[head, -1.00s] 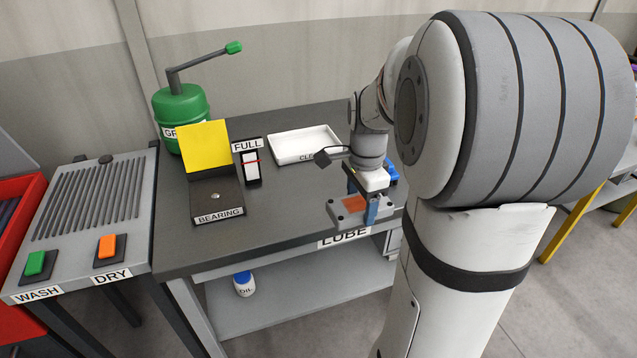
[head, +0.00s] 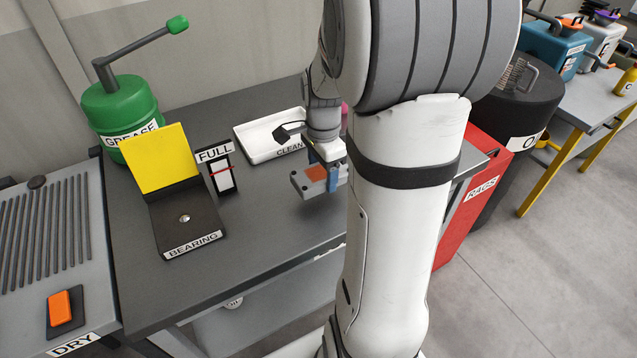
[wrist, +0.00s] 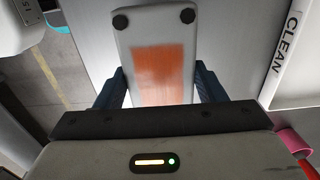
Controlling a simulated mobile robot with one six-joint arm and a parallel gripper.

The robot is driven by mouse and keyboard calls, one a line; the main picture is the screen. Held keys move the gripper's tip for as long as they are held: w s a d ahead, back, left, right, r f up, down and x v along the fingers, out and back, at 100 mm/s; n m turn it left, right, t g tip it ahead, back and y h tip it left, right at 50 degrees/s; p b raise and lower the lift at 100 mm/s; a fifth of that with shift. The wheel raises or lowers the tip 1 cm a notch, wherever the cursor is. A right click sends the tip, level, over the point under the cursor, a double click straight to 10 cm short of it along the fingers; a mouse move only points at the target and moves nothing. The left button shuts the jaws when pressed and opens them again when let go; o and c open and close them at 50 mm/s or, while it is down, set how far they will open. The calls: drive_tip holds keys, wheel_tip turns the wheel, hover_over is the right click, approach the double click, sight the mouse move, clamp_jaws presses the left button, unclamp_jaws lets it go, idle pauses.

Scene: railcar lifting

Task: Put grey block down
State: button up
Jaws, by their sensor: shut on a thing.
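The grey block (head: 311,181) has an orange-brown patch on its top. My gripper (head: 326,180) is shut on it, above the front right part of the dark table top in the head view. In the wrist view the grey block (wrist: 155,30) sits between the two blue fingers, with its orange patch and two dark round spots facing the camera. Part of the block is hidden behind my arm and gripper. I cannot tell exactly how high it is above the table.
A white tray (head: 243,143) marked CLEAN lies behind the gripper. The black BEARING stand (head: 180,240) with its yellow plate (head: 159,160), the FULL gauge (head: 223,178) and the green GREASE drum (head: 121,105) stand to the left. A red RAGS bin (head: 478,190) is at right. Table between is clear.

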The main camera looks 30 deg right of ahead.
drive_tip(key=shift+a+f, duration=0.15)
drive_tip(key=shift+f, duration=2)
drive_tip(key=shift+f, duration=0.25)
drive_tip(key=o, duration=1.2)
drive_tip(key=shift+r, duration=0.1)
